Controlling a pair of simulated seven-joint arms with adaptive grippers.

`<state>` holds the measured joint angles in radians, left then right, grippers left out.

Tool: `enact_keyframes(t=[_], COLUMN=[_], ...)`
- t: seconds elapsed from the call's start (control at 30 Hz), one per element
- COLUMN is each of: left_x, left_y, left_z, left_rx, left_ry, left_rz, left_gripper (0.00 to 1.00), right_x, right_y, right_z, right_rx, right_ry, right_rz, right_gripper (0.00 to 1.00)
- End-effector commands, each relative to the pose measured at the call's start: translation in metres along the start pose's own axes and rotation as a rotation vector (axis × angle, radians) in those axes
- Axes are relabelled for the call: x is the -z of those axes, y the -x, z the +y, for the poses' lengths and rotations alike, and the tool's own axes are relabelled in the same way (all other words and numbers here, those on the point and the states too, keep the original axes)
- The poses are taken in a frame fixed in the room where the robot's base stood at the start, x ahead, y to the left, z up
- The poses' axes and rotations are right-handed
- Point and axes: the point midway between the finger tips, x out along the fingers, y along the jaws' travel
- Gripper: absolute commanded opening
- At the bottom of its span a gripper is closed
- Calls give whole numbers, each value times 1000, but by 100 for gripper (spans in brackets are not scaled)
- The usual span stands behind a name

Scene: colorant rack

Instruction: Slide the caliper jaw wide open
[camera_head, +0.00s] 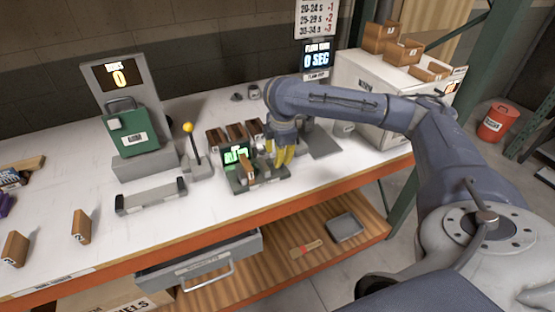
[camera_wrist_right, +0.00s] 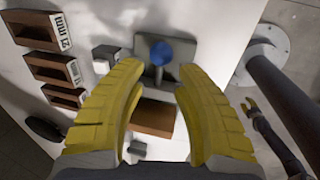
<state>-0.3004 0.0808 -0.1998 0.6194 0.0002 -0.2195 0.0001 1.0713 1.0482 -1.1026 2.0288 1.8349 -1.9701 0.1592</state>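A grey caliper-like device (camera_head: 243,184) with a lit green screen (camera_head: 236,154) stands mid-bench in the head view, a brown block (camera_head: 249,168) at its front. My right gripper (camera_head: 284,157) points down at its right end. In the right wrist view the yellow fingers of my right gripper (camera_wrist_right: 165,110) are spread apart. Between and beyond them are a brown block (camera_wrist_right: 153,117) and a grey upright part with a blue knob (camera_wrist_right: 162,53). Nothing is visibly gripped; contact cannot be told.
Several brown bins (camera_wrist_right: 50,70) stand close behind the device. A yellow-knobbed lever (camera_head: 188,127), a low grey holder (camera_head: 152,196) and a green case (camera_head: 132,132) stand to its left. A white box (camera_head: 372,95) is at the right. The front bench edge is clear.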

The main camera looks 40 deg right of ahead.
Motion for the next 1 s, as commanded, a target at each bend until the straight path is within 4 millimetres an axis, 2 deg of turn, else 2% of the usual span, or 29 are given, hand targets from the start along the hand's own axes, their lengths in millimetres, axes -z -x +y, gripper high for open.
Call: enact_keyframes(t=[0.2,0.5,0.7,1.0], left_x=[1,1,1,1], left_y=[0,0,0,0], left_z=[0,1,1,1], left_rx=[0,-1,-1,-1], left_ry=[0,0,0,-1], left_rz=[1,1,1,1], left_gripper=[36,36,36,36], right_x=[-1,-1,-2,-2], right_y=[38,74,85,89], right_z=[1,0,-1,-1], right_rx=[-4,-2,1,2], right_ry=[1,-1,-2,-2], right_rz=[-2,-4,-5,-6], right_gripper=[32,32,32,32])
